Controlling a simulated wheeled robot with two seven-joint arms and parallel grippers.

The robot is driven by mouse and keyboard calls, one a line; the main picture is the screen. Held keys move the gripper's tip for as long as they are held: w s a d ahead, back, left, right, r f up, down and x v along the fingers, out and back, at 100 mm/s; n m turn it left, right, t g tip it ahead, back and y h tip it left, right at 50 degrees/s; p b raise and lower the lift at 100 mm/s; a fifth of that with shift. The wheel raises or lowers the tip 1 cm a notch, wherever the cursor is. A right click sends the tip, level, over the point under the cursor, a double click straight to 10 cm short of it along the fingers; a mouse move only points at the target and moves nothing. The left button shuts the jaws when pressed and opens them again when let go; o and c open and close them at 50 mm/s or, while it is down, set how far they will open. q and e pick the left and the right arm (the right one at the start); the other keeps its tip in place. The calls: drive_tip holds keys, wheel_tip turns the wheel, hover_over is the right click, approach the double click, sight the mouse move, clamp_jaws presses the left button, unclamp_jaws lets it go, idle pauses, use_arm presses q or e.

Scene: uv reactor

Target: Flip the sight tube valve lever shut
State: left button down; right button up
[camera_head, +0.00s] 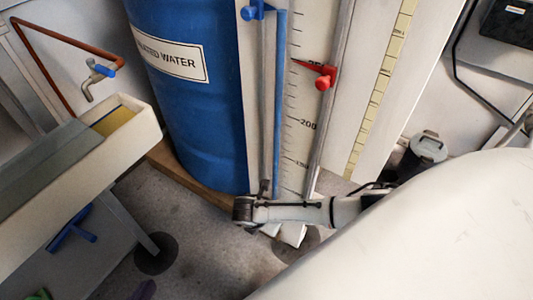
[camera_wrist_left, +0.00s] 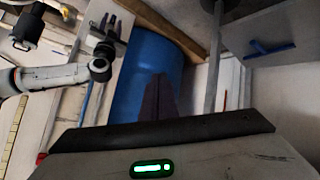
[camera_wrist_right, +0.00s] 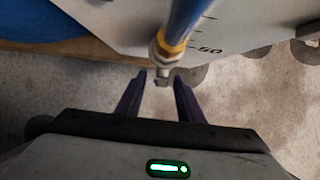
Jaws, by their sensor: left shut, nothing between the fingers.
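The sight tube (camera_head: 280,100) runs blue down a white scale board beside the blue barrel. A blue lever (camera_head: 256,10) sits at the top of the tube, cut by the frame edge. In the right wrist view the tube ends in a metal fitting (camera_wrist_right: 166,50) with a brass-coloured ring. My right gripper (camera_wrist_right: 158,85) is open, its fingertips either side of the fitting's lower end; contact cannot be told. It also shows in the left wrist view (camera_wrist_left: 112,25).
A red pointer (camera_head: 322,76) stands on the scale. A tap with a blue handle (camera_head: 104,70) hangs at the left above a white trough (camera_head: 135,135). A blue cross-shaped part (camera_head: 72,232) is under it. A grey canister (camera_head: 428,148) stands right. Open floor lies at front.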

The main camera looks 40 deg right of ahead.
clamp_jaws()
drive_tip(key=shift+r, duration=0.1)
